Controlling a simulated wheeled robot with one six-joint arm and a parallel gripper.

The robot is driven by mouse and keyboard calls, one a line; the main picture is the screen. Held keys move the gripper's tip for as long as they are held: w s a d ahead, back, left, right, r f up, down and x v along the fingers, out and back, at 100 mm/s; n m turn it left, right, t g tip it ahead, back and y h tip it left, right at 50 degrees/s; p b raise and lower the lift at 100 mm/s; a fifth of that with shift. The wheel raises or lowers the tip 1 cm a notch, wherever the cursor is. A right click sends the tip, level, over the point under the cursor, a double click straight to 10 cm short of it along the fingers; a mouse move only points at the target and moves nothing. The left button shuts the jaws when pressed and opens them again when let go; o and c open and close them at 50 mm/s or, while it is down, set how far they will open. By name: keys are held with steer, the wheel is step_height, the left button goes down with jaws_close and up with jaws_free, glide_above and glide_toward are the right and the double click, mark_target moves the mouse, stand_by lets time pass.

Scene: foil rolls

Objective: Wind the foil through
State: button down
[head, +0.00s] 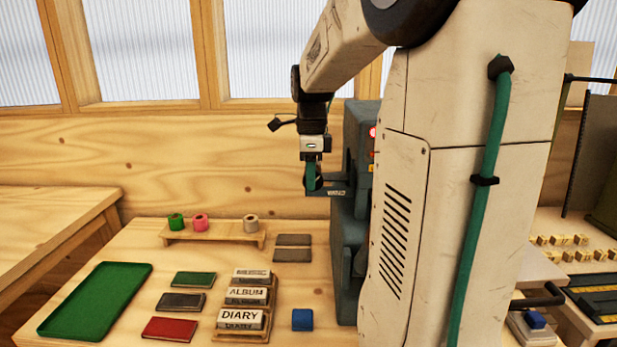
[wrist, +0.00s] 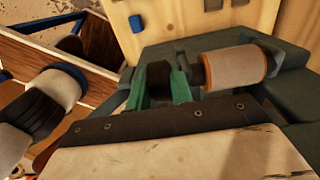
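The dark grey foil press (head: 349,215) stands at the middle of the bench, partly hidden by my own body. A pale grey foil roll with copper-coloured ends (wrist: 236,69) is mounted across it in the wrist view. A black knob (wrist: 158,80) sits to the left of that roll. My gripper (head: 311,187) points down at the press's upper front. In the wrist view the green fingers of my gripper (wrist: 160,82) stand close on both sides of the knob and look shut on it. The foil's path through the press is hidden.
A wooden rack (head: 213,237) holds a green roll (head: 176,222), a pink roll (head: 200,222) and a pale roll (head: 250,224). A green tray (head: 98,300), several books and labelled blocks such as DIARY (head: 240,319) lie in front. A blue block (head: 303,320) is near the press.

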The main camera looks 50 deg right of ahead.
steer(key=shift+s+d+t+y, duration=0.1)
steer(key=shift+s+t+y, duration=0.05)
steer(key=shift+t+y, duration=0.95)
steer(key=shift+t, duration=0.1)
steer(key=c, duration=1.2)
jaws_free()
steer(key=shift+c, duration=0.2)
steer(key=shift+r, duration=0.2)
steer(key=v, duration=0.7)
steer(key=shift+r, duration=0.25)
